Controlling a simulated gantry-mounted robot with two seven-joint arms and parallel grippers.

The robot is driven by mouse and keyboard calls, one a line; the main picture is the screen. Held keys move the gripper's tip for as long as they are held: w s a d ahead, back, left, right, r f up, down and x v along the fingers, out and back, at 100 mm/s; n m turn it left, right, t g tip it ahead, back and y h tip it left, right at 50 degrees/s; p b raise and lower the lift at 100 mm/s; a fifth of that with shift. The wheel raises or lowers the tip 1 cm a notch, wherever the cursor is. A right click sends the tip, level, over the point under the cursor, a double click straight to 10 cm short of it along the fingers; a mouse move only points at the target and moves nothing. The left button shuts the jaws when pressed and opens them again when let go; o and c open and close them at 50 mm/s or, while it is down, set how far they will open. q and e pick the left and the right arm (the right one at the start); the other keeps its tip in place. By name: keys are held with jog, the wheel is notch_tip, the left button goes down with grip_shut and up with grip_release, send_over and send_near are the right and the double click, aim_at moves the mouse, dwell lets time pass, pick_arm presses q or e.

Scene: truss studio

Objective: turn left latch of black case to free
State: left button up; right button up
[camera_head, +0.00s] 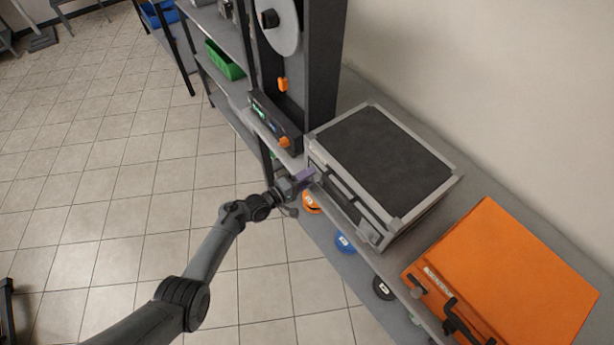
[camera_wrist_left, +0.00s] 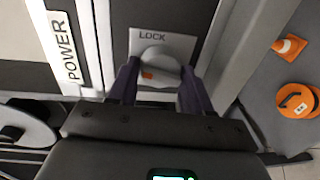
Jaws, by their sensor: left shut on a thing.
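The black case (camera_head: 382,158) with a grey metal frame lies closed on the grey shelf, its front side towards my left arm. My left gripper (camera_head: 306,178) is at the left end of that front, over the left latch, which it hides in the head view. In the left wrist view, the latch knob (camera_wrist_left: 155,66) is round and pale grey with an orange mark. It sits on a white plate reading LOCK (camera_wrist_left: 176,42). The purple fingers of my left gripper (camera_wrist_left: 154,84) are shut on the knob from both sides. My right gripper is not in view.
An orange case (camera_head: 510,275) lies to the right of the black case. A dark machine with a spool (camera_head: 283,28) stands to the left. Several coloured discs, one of them blue (camera_head: 345,244), lie on the lower shelf. The tiled floor is open around my left arm.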

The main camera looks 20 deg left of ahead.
pick_arm(q)
jog(key=shift+w+r+n, duration=0.1)
jog(key=shift+r+n, duration=0.05)
jog(key=shift+n, duration=0.95)
jog(key=o, duration=1)
jog(key=p+v, duration=0.3)
jog(key=v, duration=0.8)
jog(key=shift+p, duration=0.4)
